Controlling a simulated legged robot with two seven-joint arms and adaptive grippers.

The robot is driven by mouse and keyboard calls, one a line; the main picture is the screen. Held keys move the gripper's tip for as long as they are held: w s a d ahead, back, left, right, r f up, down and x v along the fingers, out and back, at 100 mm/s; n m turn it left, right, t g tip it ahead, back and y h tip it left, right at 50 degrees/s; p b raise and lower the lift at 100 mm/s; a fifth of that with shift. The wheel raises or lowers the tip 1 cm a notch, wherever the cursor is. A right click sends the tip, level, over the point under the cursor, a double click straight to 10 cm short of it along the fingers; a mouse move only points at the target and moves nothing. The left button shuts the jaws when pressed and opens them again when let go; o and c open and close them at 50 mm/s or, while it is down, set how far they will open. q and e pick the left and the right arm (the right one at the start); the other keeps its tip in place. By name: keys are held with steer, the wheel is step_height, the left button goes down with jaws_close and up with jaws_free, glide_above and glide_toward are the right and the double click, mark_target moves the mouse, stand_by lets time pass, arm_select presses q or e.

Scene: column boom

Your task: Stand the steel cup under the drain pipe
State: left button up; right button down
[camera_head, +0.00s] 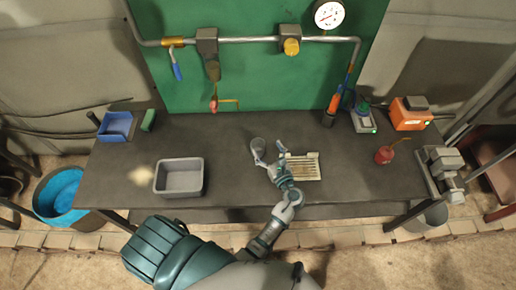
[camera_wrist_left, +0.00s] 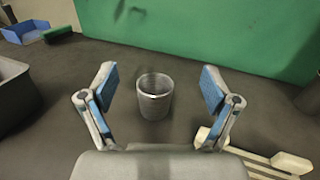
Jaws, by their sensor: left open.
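The steel cup (camera_head: 258,146) is a small grey cup standing upright on the dark bench, left of the bench's middle line. In the left wrist view the cup (camera_wrist_left: 155,98) is between and just ahead of the fingers, with a gap on both sides. My left gripper (camera_head: 268,155) is open around the near side of the cup; its blue-padded fingers show in the left wrist view (camera_wrist_left: 157,88). A downward pipe branch (camera_head: 212,75) with a red-tipped lower end hangs on the green board, behind and left of the cup. I cannot tell for sure that it is the drain pipe. My right gripper is not visible.
A slatted cream tray (camera_head: 302,167) lies right beside my left gripper. A grey bin (camera_head: 180,190) stands left on the bench. A red oil can (camera_head: 385,155), an orange device (camera_head: 410,113) and a vise (camera_head: 443,170) are at right. Bench behind the cup is clear.

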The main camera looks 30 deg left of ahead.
arm_select(q)
steer(key=b, duration=0.1)
glide_toward(261, 151)
steer(key=x, duration=0.5)
steer(key=shift+w+a+f, duration=0.1)
steer(key=shift+f, duration=0.1)
steer(key=p+x, duration=0.1)
steer(key=x, duration=0.6)
steer(key=shift+w+a+f, duration=0.1)
steer(key=shift+w+a, duration=0.1)
steer(key=shift+a, duration=0.1)
steer(key=shift+d, duration=0.1)
steer(key=c, duration=1.4)
